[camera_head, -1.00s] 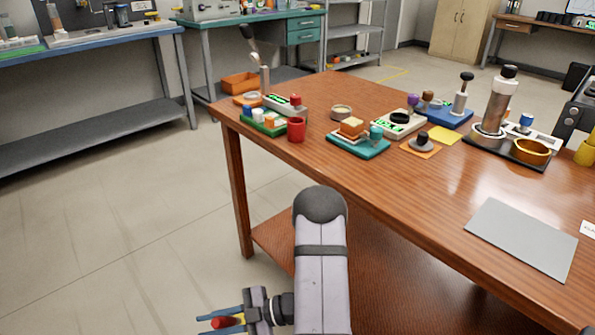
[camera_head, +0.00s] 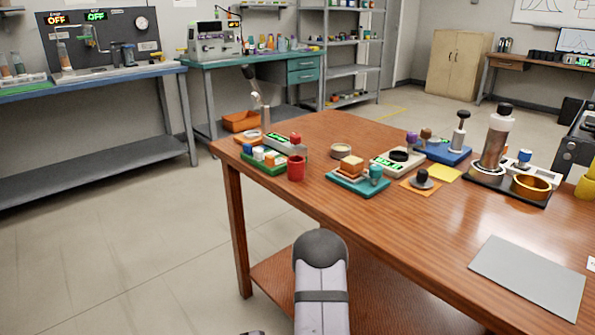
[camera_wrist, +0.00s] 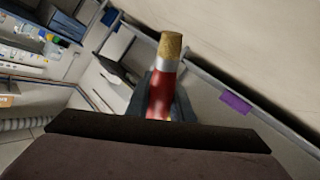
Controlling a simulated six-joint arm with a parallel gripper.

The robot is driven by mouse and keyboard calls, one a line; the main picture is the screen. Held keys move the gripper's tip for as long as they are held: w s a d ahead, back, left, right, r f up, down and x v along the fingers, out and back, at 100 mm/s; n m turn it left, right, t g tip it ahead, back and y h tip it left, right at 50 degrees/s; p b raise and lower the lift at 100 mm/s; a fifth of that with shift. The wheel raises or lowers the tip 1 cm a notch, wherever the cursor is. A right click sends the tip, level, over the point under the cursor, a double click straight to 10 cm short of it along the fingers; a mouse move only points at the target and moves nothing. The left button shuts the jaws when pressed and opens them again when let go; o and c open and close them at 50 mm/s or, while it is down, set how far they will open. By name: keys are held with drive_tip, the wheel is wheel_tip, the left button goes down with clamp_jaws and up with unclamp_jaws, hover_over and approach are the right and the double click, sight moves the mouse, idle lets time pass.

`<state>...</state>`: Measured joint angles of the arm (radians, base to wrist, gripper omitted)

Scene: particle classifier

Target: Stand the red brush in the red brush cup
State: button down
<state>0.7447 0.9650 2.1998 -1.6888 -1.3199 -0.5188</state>
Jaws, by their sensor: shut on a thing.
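The red brush (camera_wrist: 162,88) shows in the wrist view, with a red handle, a silver band and tan bristles. Its bristle end points up in that picture. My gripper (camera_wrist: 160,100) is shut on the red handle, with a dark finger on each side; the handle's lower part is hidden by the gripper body. In the head view the red brush cup (camera_head: 296,169) stands upright at the left part of the wooden table, near its front edge. The cup's inside is too small to make out.
Left of the cup is a green tray (camera_head: 252,164) with small blocks, and behind it a grey device (camera_head: 284,149) with a red knob. A teal tray (camera_head: 345,183) stands to the right. The wooden table (camera_head: 400,220) has bare surface in front of these trays.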

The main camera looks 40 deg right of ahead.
drive_tip(key=w+d+r+m+t+p, duration=0.1)
drive_tip(key=d+r+m+p, duration=0.15)
drive_tip(key=r+p, duration=1.15)
drive_tip(key=w+d+r+m+t+p, duration=0.2)
drive_tip(key=d+r+p, duration=0.1)
drive_tip(key=r+p, duration=1.05)
drive_tip(key=w+d+r+m+t+h+p, duration=0.2)
drive_tip(key=d+r+m+h, duration=0.3)
drive_tip(key=d+r, duration=0.3)
drive_tip(key=w+d+r+m+t+h+p, duration=0.2)
drive_tip(key=w+d+r+m+h, duration=0.3)
drive_tip(key=d+r, duration=0.4)
drive_tip(key=w+d+r+m+t+h+p, duration=0.2)
drive_tip(key=w+d+r+m+h+p, duration=0.2)
drive_tip(key=d, duration=1.1)
wheel_tip(320, 180, up, 4)
drive_tip(key=m+h, duration=0.1)
drive_tip(key=h, duration=0.2)
drive_tip(key=shift+w+d+r+t, duration=0.2)
drive_tip(key=shift+d+t, duration=0.05)
drive_tip(key=shift+t, duration=0.15)
